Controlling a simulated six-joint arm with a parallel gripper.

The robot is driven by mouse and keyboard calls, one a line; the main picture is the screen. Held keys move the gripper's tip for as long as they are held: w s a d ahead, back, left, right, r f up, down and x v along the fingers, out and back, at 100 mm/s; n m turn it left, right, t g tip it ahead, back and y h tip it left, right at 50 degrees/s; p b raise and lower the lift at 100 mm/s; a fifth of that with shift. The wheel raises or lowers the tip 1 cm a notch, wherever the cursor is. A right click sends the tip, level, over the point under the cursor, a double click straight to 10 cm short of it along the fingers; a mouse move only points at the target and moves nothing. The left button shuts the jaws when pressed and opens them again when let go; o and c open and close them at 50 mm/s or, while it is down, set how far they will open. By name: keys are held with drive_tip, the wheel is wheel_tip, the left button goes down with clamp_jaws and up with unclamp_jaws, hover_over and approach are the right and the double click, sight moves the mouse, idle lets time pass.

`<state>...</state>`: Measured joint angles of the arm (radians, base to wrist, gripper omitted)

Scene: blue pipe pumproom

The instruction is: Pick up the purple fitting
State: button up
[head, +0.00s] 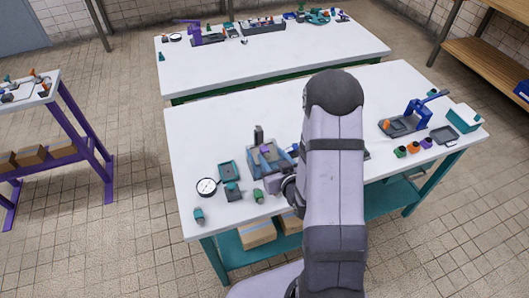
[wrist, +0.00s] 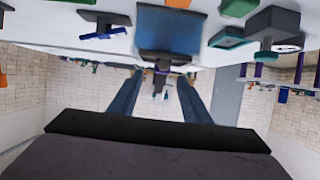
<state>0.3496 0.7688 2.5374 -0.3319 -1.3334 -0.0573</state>
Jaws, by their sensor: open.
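A small purple fitting (head: 427,142) stands on the near white table, to the right of my arm in the head view. It is the right end of a short row beside an orange fitting (head: 414,147) and a green fitting (head: 400,151). I cannot pick it out surely in the wrist view. My gripper shows in the wrist view (wrist: 160,76) with its two blue fingers apart and nothing held between them. In the head view my arm hides most of the gripper, which is low over the left-middle of the table, well left of the purple fitting.
A blue-grey fixture (head: 268,160) stands close to my gripper, with a dial gauge (head: 206,187), a teal tray (head: 227,170) and small green parts nearby.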

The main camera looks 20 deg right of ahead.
sight(266, 150)
drive_tip(key=shift+w+f, duration=0.15)
drive_tip(key=shift+w, duration=0.35)
drive_tip(key=shift+w+a+f, duration=0.1)
drive_tip(key=shift+w, duration=0.1)
drive_tip(key=shift+p+x, duration=1)
drive_tip(key=shift+x, duration=1.35)
drive_tip(key=shift+s+a+f, duration=0.1)
clamp_jaws()
